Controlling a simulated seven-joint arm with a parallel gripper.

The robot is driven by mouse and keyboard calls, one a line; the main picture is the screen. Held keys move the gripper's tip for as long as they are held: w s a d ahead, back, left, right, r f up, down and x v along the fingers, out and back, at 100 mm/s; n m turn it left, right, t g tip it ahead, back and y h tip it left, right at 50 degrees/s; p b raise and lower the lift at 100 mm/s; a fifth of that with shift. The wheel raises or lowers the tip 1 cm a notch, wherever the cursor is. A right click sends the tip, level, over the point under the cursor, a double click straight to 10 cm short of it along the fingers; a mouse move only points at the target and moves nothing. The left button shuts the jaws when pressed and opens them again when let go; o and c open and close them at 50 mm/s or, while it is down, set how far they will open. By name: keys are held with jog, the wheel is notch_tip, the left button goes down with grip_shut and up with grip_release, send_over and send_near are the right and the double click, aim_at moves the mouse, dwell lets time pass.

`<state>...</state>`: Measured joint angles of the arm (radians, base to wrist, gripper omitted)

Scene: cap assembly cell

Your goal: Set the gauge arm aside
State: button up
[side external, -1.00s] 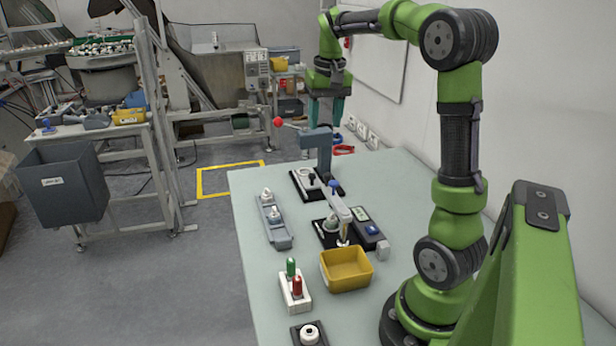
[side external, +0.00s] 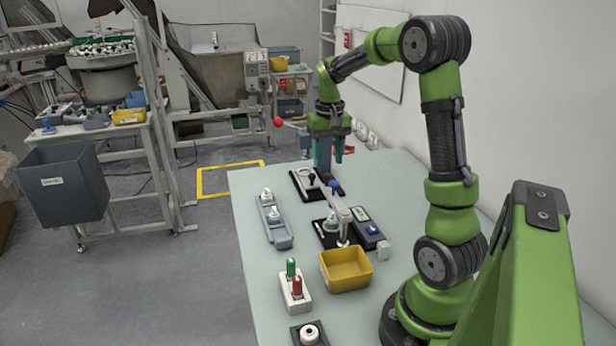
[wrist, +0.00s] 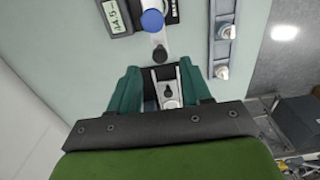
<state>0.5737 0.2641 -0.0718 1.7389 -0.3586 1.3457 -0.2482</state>
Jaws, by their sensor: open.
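The gauge arm (side external: 340,208) is a light grey bar with a blue knob (side external: 333,188) at its far end. It reaches across a black base (side external: 325,240) holding a white part, beside the dark gauge box with a display (side external: 370,234). In the wrist view the blue knob (wrist: 152,20) shows above my fingers and the display (wrist: 115,15) is to its left. My gripper (side external: 329,163) has teal fingers and hangs over the press fixture beyond the gauge arm. In the wrist view my gripper (wrist: 158,78) is open, with part of the fixture showing between the fingers. It is apart from the blue knob.
A grey rail (side external: 282,241) with white parts lies to the left. A yellow bin (side external: 346,270) and a white holder with red and green pieces (side external: 295,303) stand nearer.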

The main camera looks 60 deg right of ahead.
aim_at(327, 174)
jog(key=shift+f, duration=2)
grip_shut()
